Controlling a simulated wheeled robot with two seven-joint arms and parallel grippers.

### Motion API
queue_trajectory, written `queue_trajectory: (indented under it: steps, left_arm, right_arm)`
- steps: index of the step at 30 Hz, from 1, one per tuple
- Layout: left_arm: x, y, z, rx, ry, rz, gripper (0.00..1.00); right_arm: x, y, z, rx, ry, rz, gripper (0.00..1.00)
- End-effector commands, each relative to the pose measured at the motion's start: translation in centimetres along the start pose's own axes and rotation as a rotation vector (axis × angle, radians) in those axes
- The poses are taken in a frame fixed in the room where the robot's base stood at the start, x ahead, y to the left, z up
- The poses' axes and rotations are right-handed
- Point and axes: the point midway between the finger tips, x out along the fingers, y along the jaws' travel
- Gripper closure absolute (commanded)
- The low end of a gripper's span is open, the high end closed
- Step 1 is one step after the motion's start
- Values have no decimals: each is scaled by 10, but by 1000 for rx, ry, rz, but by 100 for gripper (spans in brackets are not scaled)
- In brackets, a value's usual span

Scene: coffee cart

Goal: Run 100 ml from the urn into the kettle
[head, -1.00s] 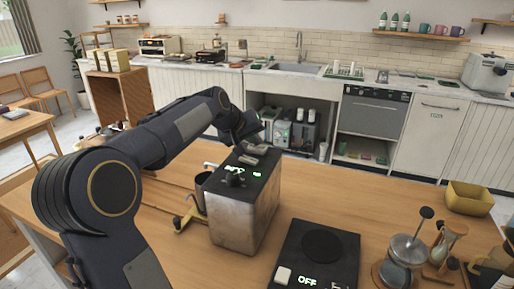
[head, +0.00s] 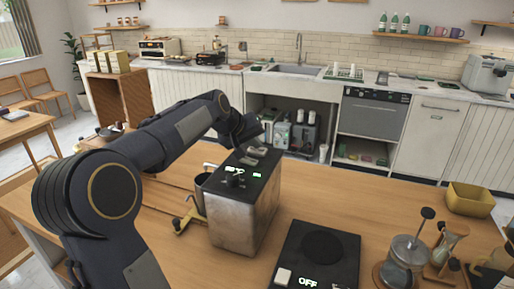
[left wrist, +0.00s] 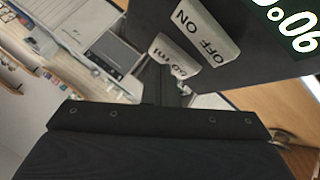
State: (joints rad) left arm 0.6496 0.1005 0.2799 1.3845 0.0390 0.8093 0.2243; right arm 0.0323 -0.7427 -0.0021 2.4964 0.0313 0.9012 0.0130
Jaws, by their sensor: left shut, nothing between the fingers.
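The urn (head: 230,218) is a metal box with a black top on the wooden table, with a lit green display on top. A dark vessel (head: 201,193), perhaps the kettle, stands against its left side, mostly hidden by the urn. My left gripper (head: 250,141) is shut and empty at the far edge of the urn's top, by two light switches. The left wrist view shows an ON/OFF switch (left wrist: 208,35), an ml switch (left wrist: 172,55) beside the narrow shut fingers (left wrist: 166,84), and part of the lit display (left wrist: 292,28). Whether the fingers touch a switch is unclear.
A black scale (head: 318,258) reading OFF lies right of the urn. A glass press (head: 402,260) and an hourglass-shaped glass (head: 445,243) stand at the right, with a yellow bin (head: 470,200) behind. A yellow-footed stand (head: 186,222) is left of the urn. The table's middle right is clear.

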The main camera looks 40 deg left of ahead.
Motion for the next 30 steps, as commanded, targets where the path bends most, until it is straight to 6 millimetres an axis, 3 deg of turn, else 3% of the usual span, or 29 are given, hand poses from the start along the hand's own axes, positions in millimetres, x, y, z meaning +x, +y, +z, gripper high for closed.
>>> queue_trajectory:
  steps: [9,23,30]
  left_arm:
    - [-12,9,-9,-1,-2,-1,100]
    - [-15,11,-11,0,0,0,100]
    - [-31,23,-22,1,0,1,100]
  right_arm:
    - [-14,-6,-7,0,0,0,6]
    - [-16,-7,-8,0,0,0,6]
    - [-33,-15,-16,0,0,0,6]
